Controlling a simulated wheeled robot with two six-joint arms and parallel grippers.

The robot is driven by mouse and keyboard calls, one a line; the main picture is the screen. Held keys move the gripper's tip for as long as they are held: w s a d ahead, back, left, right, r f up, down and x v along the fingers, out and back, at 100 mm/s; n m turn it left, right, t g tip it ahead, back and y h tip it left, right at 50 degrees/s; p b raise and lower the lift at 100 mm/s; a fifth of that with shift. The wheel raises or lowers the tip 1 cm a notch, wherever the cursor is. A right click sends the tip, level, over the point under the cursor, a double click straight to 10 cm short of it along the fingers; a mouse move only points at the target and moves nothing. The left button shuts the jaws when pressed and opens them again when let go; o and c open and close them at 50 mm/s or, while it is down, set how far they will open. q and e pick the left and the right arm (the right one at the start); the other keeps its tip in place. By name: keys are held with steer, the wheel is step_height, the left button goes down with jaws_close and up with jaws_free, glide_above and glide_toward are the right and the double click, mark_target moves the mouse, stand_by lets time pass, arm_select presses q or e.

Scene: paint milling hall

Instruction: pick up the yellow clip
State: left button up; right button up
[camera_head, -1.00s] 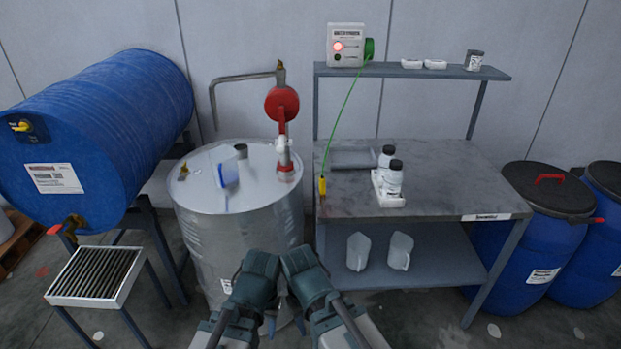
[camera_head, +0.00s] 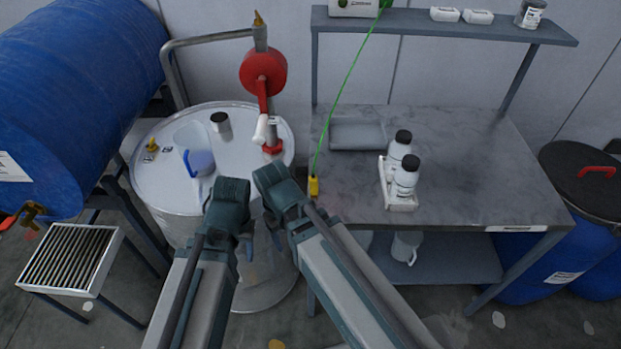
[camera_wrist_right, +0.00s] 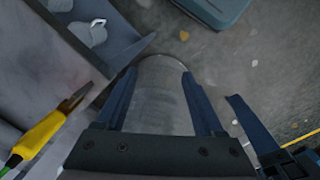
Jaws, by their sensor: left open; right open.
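The yellow clip (camera_head: 314,186) is at the left edge of the grey bench top, at the end of a green cable (camera_head: 345,95). In the right wrist view the clip (camera_wrist_right: 40,135) is at the lower left, its metal jaws pointing up and right, outside my fingers. My right gripper (camera_head: 274,236) is left of the clip and lower in the head view. Its fingers (camera_wrist_right: 160,78) are spread and hold nothing. My left gripper (camera_head: 244,243) is beside it, in front of the steel drum (camera_head: 150,190), open and apart from the clip.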

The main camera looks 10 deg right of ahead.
mark_target(311, 177)
steer(key=w+d+r+n+p, duration=0.2)
steer(key=w+r+n+p, duration=0.1)
steer(key=w+r+p, duration=0.1)
steer(key=w+d+r+n+p, duration=0.3)
steer(key=w+r+p, duration=0.1)
steer(key=r+p, duration=0.1)
steer(key=w+d+r+n+y+p, duration=0.1)
steer(key=w+d+r+n+p, duration=0.2)
steer(key=r, duration=0.3)
steer(key=shift+w+d+r+p, duration=0.2)
steer(key=shift+w+r+p, duration=0.3)
steer(key=shift+p, duration=0.4)
arm_select(q)
step_height(311, 177, up, 16)
arm_select(e)
steer(key=shift+w+d+r+n, duration=0.1)
steer(key=shift+w+d+n, duration=0.2)
steer(key=shift+d, duration=0.05)
step_height(311, 177, down, 9)
steer(key=b, duration=0.8)
arm_select(q)
step_height(311, 177, down, 8)
steer(key=shift+f, duration=0.25)
arm_select(e)
steer(key=shift+r, duration=0.1)
arm_select(q)
steer(key=shift+b, duration=0.3)
